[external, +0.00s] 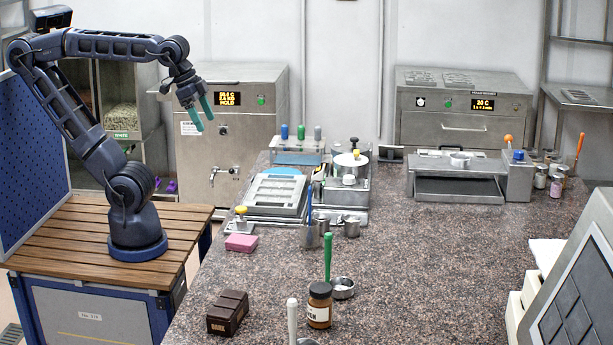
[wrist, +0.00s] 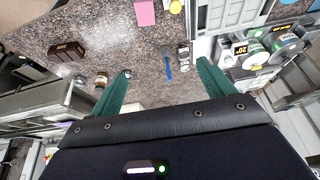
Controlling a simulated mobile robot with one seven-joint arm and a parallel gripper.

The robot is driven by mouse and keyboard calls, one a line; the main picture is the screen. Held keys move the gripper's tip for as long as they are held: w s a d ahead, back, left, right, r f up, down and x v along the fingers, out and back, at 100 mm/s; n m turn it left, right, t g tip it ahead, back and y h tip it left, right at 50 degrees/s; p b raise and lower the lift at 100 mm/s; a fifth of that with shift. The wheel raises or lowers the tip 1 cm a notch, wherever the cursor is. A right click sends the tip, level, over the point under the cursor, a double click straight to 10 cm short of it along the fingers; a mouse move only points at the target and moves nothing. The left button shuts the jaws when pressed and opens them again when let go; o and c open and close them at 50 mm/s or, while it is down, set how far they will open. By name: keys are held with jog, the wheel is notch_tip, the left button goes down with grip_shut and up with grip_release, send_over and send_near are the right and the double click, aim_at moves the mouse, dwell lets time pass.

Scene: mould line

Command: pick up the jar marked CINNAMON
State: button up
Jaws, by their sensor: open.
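A brown-filled jar (external: 319,308) with a dark lid and a pale label stands upright near the front of the counter. Its label is too small to read fully, so I cannot tell if it says CINNAMON. What looks like the same jar shows in the wrist view (wrist: 101,80), left of my fingers. Several small jars (external: 556,182) stand at the back right, their labels unreadable. My gripper (external: 204,124) is open and empty, high in the air at the back left, well away from the jars. Its two green fingers (wrist: 164,69) show wide apart in the wrist view.
A dark brown block (external: 228,312) lies left of the front jar. A metal cup (external: 342,288), a green-handled tool (external: 327,257) and a pale handle (external: 292,320) crowd it. A pink block (external: 241,243) lies farther back. The counter (external: 450,270) is clear to the right.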

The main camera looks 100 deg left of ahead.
jog(key=w+d+r+m, duration=0.25)
jog(key=w+d, duration=0.25)
jog(key=w, duration=0.3)
jog(key=m+g+h, duration=0.2)
jog(key=m+h, duration=0.2)
jog(key=m, duration=0.4)
send_over(321, 300)
jog(key=s+a, duration=0.4)
jog(key=a, duration=0.2)
notch_tip(321, 300, down, 24)
jog(key=f, duration=0.1)
jog(key=shift+n+y, duration=0.25)
jog(key=shift+y, duration=0.05)
jog(key=x, duration=0.5)
jog(key=shift+w+d+r, duration=0.1)
jog(key=shift+w+d, duration=0.2)
jog(key=shift+w, duration=0.05)
jog(key=shift+w+x, duration=0.2)
jog(key=shift+x, duration=1.15)
jog(key=shift+w+x, duration=0.15)
jog(key=shift+x, duration=1.15)
jog(key=shift+r, duration=0.15)
jog(key=c, duration=1.2)
jog(key=shift+r, duration=0.1)
